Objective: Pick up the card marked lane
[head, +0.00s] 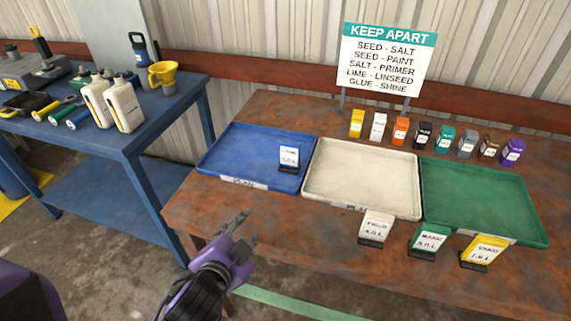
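A small white card (289,155) in a dark stand is upright inside the blue tray (222,168), toward its right side. Its writing is small and could read "lane", but I cannot be sure. Three other cards stand along the front of the table: a white one marked field (376,225), a green and white one (428,239) with an unclear word, and a yellow one marked yard (485,250). My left gripper (250,227) is open and empty, in front of the table edge, below and left of the card in the blue tray. My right gripper is not in view.
A white tray (320,189) and a green tray (532,218) stand beside the blue one, both empty. Several small coloured boxes (422,135) line the back below a "keep apart" sign (388,58). A blue bench (160,118) with bottles stands at left.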

